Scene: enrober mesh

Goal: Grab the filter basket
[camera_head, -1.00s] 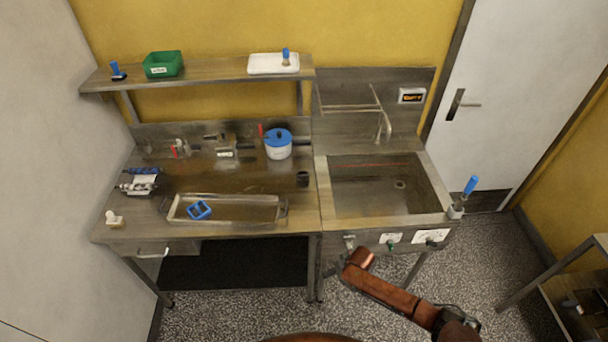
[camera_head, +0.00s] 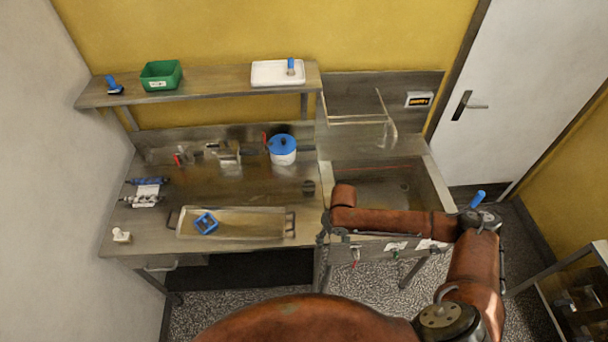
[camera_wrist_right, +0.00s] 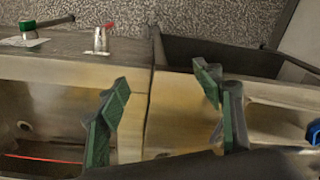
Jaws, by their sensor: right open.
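No thing is clearly recognisable as the filter basket. A blue open frame (camera_head: 206,223) lies in the shallow tray (camera_head: 268,226); I cannot tell which of these, if either, is the basket. My right gripper (camera_head: 326,232) is at the front of the counter, by the seam between worktop and sink. In the right wrist view its green-padded fingers (camera_wrist_right: 160,95) are wide apart with nothing between them. My left gripper is out of view.
The sink (camera_head: 435,185) is right of the worktop, partly hidden by my right arm. The shelf (camera_head: 215,88) above holds a green bin (camera_head: 161,75) and a white tray (camera_head: 262,80). Bare worktop lies behind the shallow tray.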

